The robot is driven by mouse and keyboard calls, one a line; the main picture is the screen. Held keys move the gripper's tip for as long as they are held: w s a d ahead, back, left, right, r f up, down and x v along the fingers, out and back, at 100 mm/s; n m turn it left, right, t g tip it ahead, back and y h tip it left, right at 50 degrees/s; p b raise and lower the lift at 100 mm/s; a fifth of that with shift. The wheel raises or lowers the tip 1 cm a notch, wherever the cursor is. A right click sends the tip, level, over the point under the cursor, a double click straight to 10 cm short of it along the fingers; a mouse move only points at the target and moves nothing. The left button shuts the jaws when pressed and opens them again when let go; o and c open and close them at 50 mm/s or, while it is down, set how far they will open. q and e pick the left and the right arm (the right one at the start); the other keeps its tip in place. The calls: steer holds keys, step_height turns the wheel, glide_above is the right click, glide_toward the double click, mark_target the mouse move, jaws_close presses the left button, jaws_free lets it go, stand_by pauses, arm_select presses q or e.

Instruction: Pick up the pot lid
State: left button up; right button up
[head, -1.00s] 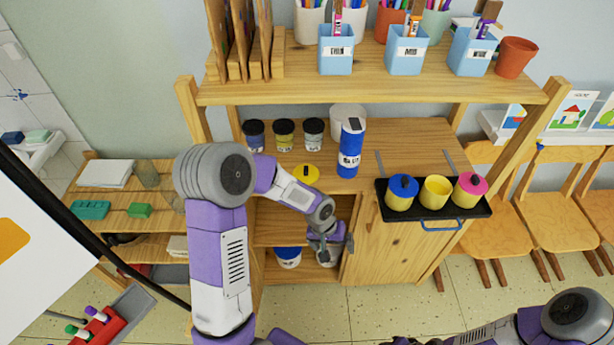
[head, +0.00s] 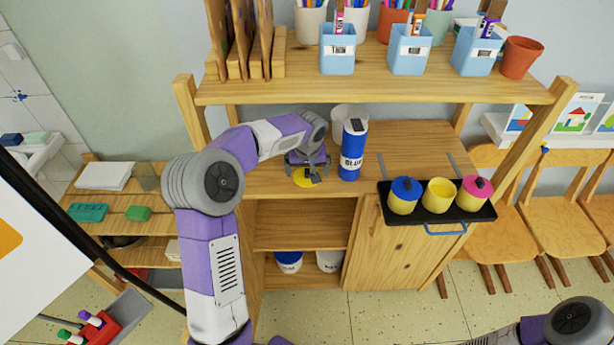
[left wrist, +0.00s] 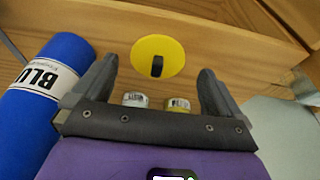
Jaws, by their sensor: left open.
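The pot lid (head: 302,181) is a yellow disc lying flat on the wooden shelf near its front edge. In the left wrist view the yellow lid (left wrist: 150,47) shows whole, with a black knob on it. My left gripper (head: 311,174) is open over the lid and partly covers it in the head view. In the left wrist view my gripper's fingers (left wrist: 158,70) are spread wide, with the lid ahead between and beyond the tips. Nothing is between the fingers. My right gripper is out of view.
A blue bottle (head: 353,150) stands close right of my left gripper. Small paint jars (left wrist: 177,104) show behind the fingers in the wrist view. A black tray (head: 437,221) holds three yellow pots at the right. An upper shelf (head: 390,88) overhangs the back.

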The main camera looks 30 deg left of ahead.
mark_target(307, 172)
arm_select(q)
steer(key=shift+w+a, duration=0.45)
steer(key=shift+w, duration=0.3)
steer(key=b+x, duration=0.1)
steer(key=x, duration=0.4)
steer(key=shift+w, duration=0.1)
steer(key=c, duration=0.7)
steer(key=shift+r, duration=0.1)
steer(key=shift+c, duration=0.2)
